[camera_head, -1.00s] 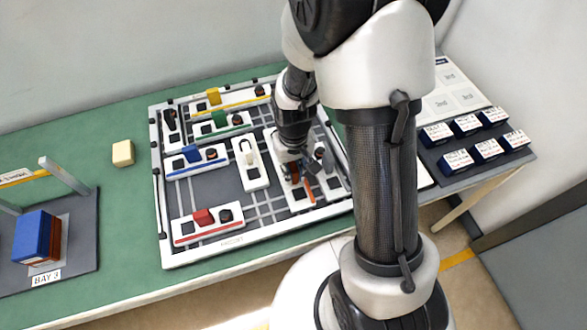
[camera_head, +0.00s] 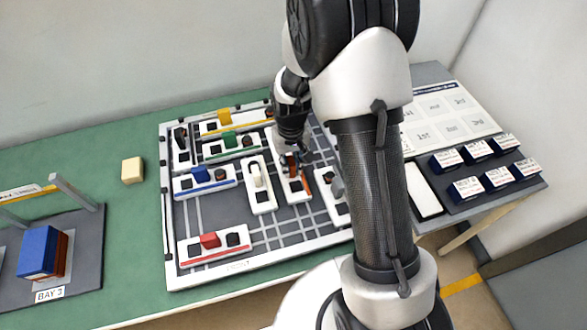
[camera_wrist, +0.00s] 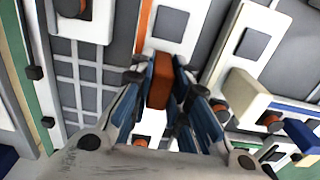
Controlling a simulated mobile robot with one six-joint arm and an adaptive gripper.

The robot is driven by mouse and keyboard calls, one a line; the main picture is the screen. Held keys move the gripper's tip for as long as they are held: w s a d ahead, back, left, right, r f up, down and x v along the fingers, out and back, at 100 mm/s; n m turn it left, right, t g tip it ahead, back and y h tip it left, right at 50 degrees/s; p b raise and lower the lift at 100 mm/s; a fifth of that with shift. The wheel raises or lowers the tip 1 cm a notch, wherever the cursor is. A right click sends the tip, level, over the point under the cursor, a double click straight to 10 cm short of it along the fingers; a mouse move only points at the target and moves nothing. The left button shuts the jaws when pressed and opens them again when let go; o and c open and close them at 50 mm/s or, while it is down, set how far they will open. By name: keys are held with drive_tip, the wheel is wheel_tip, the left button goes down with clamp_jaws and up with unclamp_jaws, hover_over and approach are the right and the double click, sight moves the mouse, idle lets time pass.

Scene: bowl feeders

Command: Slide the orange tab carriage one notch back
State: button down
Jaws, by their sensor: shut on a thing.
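The orange tab carriage (camera_head: 298,194) is a long white block with an orange stripe, lying front to back on the grey grid board, right of centre. Its white plate with a dark square shows at the top of the wrist view (camera_wrist: 171,22). My gripper (camera_head: 291,161) is over it, reaching down from behind. In the wrist view my gripper (camera_wrist: 160,90) has its blue-sided fingers on both sides of the upright orange tab (camera_wrist: 160,78), shut on it. The far end of the carriage is partly hidden by my arm.
The white-tab carriage (camera_head: 260,190) lies close on the left, and another white carriage (camera_head: 336,209) on the right. Green (camera_head: 231,149), blue (camera_head: 204,184) and red (camera_head: 214,250) tab carriages lie further left. Grid floor is open in front of the orange carriage.

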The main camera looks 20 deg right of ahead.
drive_tip(key=shift+s, duration=0.1)
drive_tip(key=c, duration=1.5)
unclamp_jaws()
wheel_tip(320, 180, up, 12)
drive_tip(key=shift+r, duration=0.1)
drive_tip(key=s+r+t, duration=0.2)
drive_tip(key=s+r, duration=0.9)
drive_tip(key=r, duration=0.2)
drive_tip(key=s+t, duration=0.1)
drive_tip(key=s, duration=0.2)
drive_tip(key=s+r, duration=0.1)
drive_tip(key=s, duration=0.3)
drive_tip(key=s+r+t, duration=0.1)
drive_tip(key=s, duration=0.3)
drive_tip(key=shift+s+r+t, duration=0.1)
drive_tip(key=shift+s+t, duration=0.1)
drive_tip(key=shift+t, duration=0.1)
